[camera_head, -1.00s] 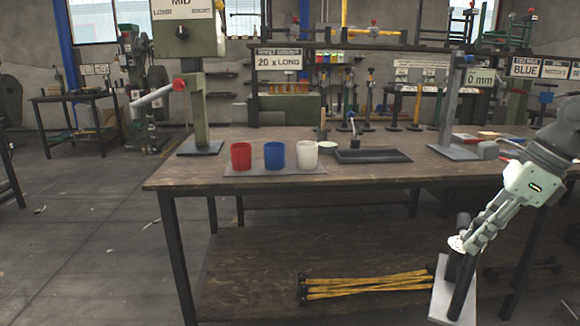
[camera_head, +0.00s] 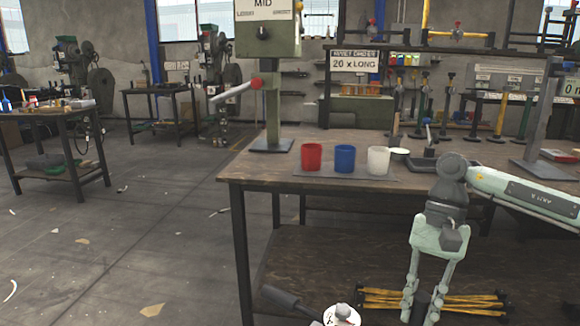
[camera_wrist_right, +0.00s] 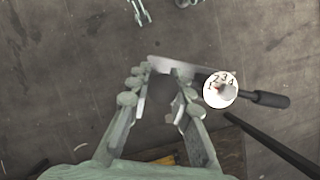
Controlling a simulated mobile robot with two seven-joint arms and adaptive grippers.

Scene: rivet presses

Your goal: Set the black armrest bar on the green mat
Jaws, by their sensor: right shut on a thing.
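My right gripper (camera_head: 427,298) reaches down in front of the bench in the head view. In the right wrist view its fingers (camera_wrist_right: 160,88) are closed at a pale plate. A black bar (camera_wrist_right: 268,98), which I take as the armrest bar, sticks out to the right of the plate, beside a white numbered dial (camera_wrist_right: 220,90). The bar also shows in the head view (camera_head: 292,303), low in the picture and left of the gripper. My left gripper (camera_wrist_right: 163,8) shows only partly at the wrist view's top edge, fingers apart and empty. I cannot make out a green mat.
The bench (camera_head: 260,180) carries a red cup (camera_head: 312,157), a blue cup (camera_head: 345,158), a white cup (camera_head: 378,160) and a press (camera_head: 272,110). Yellow bars (camera_head: 385,300) lie on its lower shelf. Another table (camera_head: 60,115) stands at left, with open floor between.

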